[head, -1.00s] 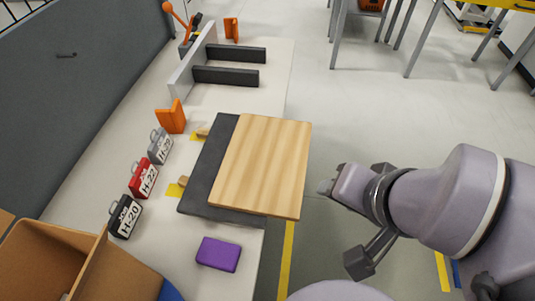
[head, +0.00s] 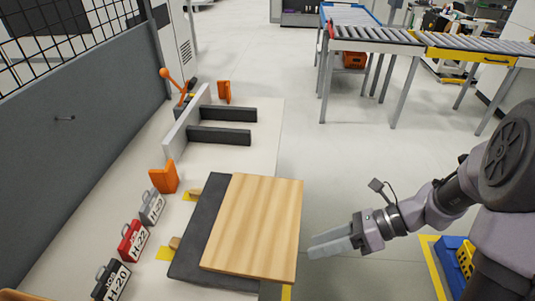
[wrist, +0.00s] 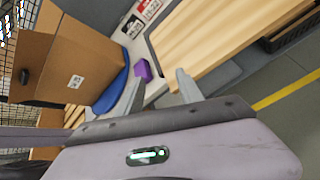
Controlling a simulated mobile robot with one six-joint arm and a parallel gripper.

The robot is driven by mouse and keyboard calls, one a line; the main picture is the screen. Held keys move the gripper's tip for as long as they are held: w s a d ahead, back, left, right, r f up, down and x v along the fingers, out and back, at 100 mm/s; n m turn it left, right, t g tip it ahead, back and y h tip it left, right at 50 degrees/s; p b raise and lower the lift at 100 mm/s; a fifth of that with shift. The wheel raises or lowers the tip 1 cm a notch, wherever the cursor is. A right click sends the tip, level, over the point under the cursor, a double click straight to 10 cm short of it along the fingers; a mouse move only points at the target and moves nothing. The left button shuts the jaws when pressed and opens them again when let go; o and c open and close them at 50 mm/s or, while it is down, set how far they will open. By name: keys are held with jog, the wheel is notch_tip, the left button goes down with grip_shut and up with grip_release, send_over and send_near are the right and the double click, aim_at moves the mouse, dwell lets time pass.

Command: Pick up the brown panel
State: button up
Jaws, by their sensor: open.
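The brown panel (head: 254,226) is a light wood-grained board. It lies on a dark grey mat (head: 202,232) on the white table and overhangs the table's right edge. In the wrist view the panel (wrist: 200,45) shows beyond the fingers, at the top. My gripper (head: 326,245) is to the right of the panel in the head view, apart from it. Its two fingers also show in the wrist view (wrist: 158,92), spread apart with nothing between them.
Toolboxes (head: 133,241) line the table's left side, near an orange block (head: 164,177). Dark rails (head: 220,136) stand at the back. A cardboard box (wrist: 75,60) and purple block (wrist: 143,69) show in the wrist view.

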jog(key=w+d+f+m+t+y, duration=0.4)
jog(key=f+m, duration=0.4)
jog(key=m, duration=0.2)
jog(key=m+t, duration=0.4)
jog(key=m, duration=0.2)
send_near(282, 223)
jog(key=shift+y, duration=0.4)
jog(key=b+x, duration=0.1)
jog(key=x, duration=0.2)
jog(key=f+b+x, duration=0.1)
jog(key=b+x, duration=0.1)
jog(key=x, duration=0.1)
jog(key=b+x, duration=0.2)
jog(key=x, duration=0.2)
jog(key=shift+w+f, duration=0.1)
jog(key=shift+f, duration=0.3)
jog(key=shift+r, duration=0.1)
grip_shut()
